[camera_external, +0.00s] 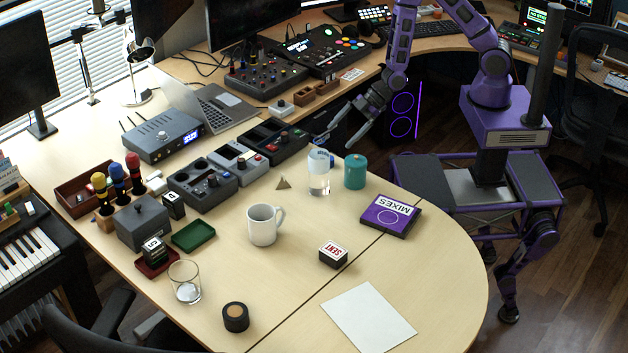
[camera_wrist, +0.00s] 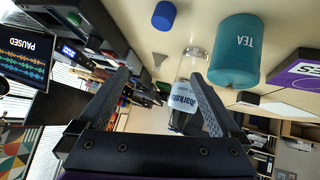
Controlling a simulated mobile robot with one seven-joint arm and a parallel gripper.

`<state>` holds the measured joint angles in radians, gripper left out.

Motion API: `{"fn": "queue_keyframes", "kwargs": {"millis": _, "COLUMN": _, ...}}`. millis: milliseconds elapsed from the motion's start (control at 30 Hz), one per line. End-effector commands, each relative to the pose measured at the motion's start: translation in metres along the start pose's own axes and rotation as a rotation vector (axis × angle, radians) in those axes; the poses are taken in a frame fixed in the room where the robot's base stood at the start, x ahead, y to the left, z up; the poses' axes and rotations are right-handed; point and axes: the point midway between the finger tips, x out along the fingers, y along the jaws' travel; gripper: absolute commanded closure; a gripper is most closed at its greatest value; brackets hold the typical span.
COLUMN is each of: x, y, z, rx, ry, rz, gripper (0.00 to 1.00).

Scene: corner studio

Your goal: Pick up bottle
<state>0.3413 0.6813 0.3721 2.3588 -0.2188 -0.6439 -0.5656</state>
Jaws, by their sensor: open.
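The bottle (camera_external: 318,177) is clear with a white label and stands upright on the light wooden desk. In the wrist view the bottle (camera_wrist: 193,66) shows its label with dark lettering, partly covered by my right-hand finger. My gripper (camera_external: 336,143) is open and empty, just behind and above the bottle in the external view. In the wrist view my gripper (camera_wrist: 160,76) has its fingers wide apart, and the bottle appears near the right finger. I cannot tell whether they touch.
A teal TEA canister (camera_external: 355,172) stands close to the right of the bottle; it also shows in the wrist view (camera_wrist: 236,50). A small blue object (camera_wrist: 164,15) is nearby. A purple MIXES box (camera_external: 390,215), white mug (camera_external: 262,226) and control boxes (camera_external: 272,141) lie around.

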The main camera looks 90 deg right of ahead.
Motion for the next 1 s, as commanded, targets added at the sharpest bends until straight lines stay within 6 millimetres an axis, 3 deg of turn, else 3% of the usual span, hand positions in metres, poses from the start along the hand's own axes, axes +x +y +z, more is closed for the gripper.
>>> {"fn": "queue_keyframes", "kwargs": {"millis": 200, "x": -0.038, "y": -0.023, "z": 0.005, "rx": 0.144, "ry": 0.124, "rz": -0.057, "gripper": 0.0}}
{"fn": "queue_keyframes", "kwargs": {"millis": 300, "x": -0.046, "y": -0.038, "z": -0.001, "rx": 0.19, "ry": 0.213, "rz": -0.083, "gripper": 0.0}}
{"fn": "queue_keyframes", "kwargs": {"millis": 533, "x": -0.045, "y": -0.054, "z": -0.011, "rx": 0.214, "ry": 0.328, "rz": -0.089, "gripper": 0.0}}
{"fn": "queue_keyframes", "kwargs": {"millis": 1000, "x": -0.026, "y": -0.055, "z": -0.014, "rx": 0.213, "ry": 0.354, "rz": -0.079, "gripper": 0.0}}
